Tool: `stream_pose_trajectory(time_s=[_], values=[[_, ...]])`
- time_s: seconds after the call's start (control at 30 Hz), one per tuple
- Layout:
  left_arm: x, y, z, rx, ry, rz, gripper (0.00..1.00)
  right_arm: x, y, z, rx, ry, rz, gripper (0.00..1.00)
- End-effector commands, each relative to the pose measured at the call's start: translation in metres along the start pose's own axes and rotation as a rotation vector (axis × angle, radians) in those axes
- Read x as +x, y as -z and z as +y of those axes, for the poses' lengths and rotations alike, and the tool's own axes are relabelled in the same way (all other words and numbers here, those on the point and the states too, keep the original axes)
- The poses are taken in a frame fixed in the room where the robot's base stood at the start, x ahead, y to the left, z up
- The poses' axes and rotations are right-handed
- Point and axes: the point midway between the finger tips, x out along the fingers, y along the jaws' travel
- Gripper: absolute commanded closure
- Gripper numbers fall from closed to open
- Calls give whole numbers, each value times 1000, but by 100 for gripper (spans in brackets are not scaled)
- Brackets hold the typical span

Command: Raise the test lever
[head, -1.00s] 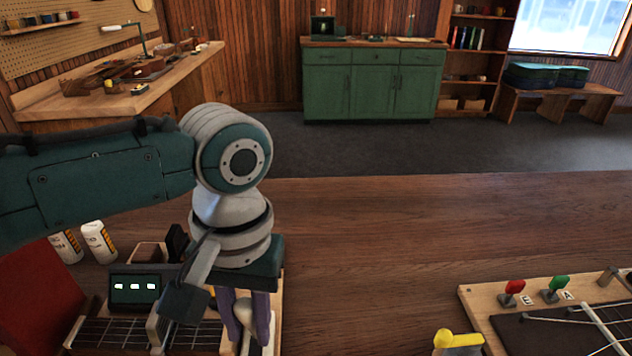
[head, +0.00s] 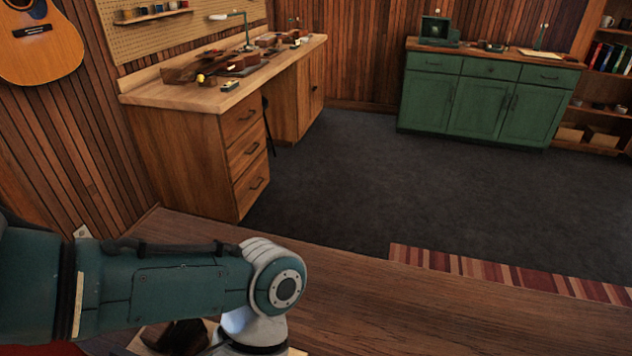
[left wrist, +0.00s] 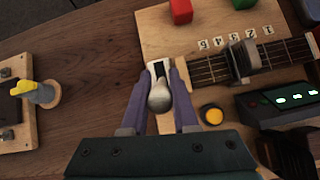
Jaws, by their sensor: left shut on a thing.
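The test lever (left wrist: 159,97) shows in the left wrist view as a rounded grey knob by a pale slotted plate on a wooden board. My left gripper (left wrist: 161,75) is shut on it, with a purple finger on each side. The lever's lower part and its exact tilt are hard to see. In the head view only my left arm shows at the lower left; its fingers and the lever are out of frame. My right gripper is in neither view.
A yellow-topped knob (left wrist: 38,92) stands left. The wooden counter (head: 440,315) is clear ahead.

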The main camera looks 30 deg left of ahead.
Motion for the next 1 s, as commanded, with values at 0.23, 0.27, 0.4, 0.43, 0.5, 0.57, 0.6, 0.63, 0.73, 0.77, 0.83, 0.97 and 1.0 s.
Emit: stream_pose_trajectory(time_s=[0.23, 0.27, 0.4, 0.43, 0.5, 0.57, 0.6, 0.63, 0.73, 0.77, 0.83, 0.97, 1.0], values=[[2, 0, 0, 0, -4, -2, 100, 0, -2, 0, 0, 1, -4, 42], [2, 0, 0, 0, -3, -2, 100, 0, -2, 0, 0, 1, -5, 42], [2, 0, 0, 0, -3, -1, 100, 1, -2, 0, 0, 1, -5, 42], [2, 0, 0, -1, -2, -1, 100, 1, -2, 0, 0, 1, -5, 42], [2, 0, -1, -1, -2, -1, 64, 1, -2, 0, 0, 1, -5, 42], [2, 0, -1, -1, -2, -2, 58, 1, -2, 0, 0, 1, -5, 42], [2, 0, -1, -1, -2, -3, 53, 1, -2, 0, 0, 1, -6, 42], [2, 0, -1, -1, -1, -3, 50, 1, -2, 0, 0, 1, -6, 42], [2, 0, -1, -1, -1, -4, 42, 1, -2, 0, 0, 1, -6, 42], [2, -1, -1, -1, -1, -4, 42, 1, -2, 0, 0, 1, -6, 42], [2, -1, -1, -1, -1, -5, 42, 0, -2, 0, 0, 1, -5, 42], [1, -1, -1, -1, -1, -5, 42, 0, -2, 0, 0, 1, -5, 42], [-2, -1, -1, -1, -1, -4, 42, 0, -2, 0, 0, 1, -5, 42]])
